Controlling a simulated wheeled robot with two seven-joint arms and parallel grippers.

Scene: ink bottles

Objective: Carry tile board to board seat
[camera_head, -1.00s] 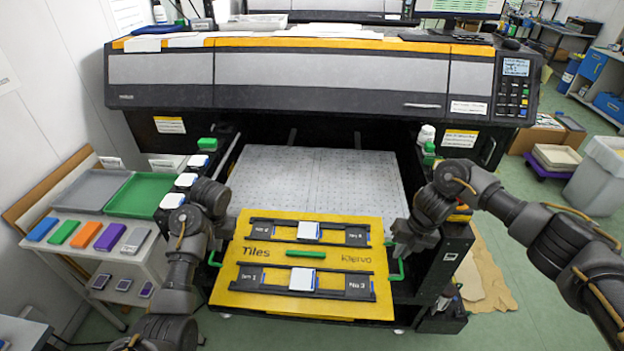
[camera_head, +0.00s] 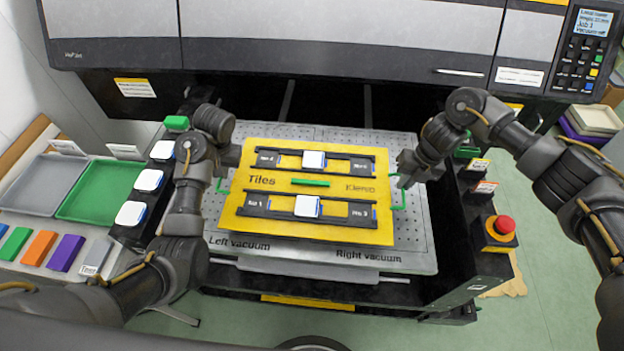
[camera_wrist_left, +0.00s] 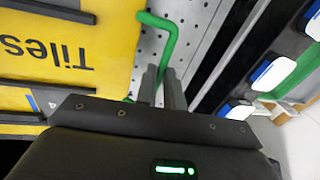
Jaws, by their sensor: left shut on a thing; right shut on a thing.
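The yellow tile board (camera_head: 270,228) is held level over the grey perforated printer bed (camera_head: 420,262). It carries black frames with two white tiles (camera_head: 308,206) and a green bar (camera_head: 310,183) in the middle. My left gripper (camera_head: 222,180) is shut on the board's left green handle, which shows in the left wrist view (camera_wrist_left: 160,20). My right gripper (camera_head: 400,182) is shut on the right green handle (camera_head: 399,204). The bed's front shows the words Left vacuum and Right vacuum. The board hides most of the bed, and I cannot tell whether it touches it.
A grey tray (camera_head: 40,183) and a green tray (camera_head: 98,192) lie on the left cart, with coloured blocks in front. A red emergency button (camera_head: 504,225) is on the right. The printer body spans the back.

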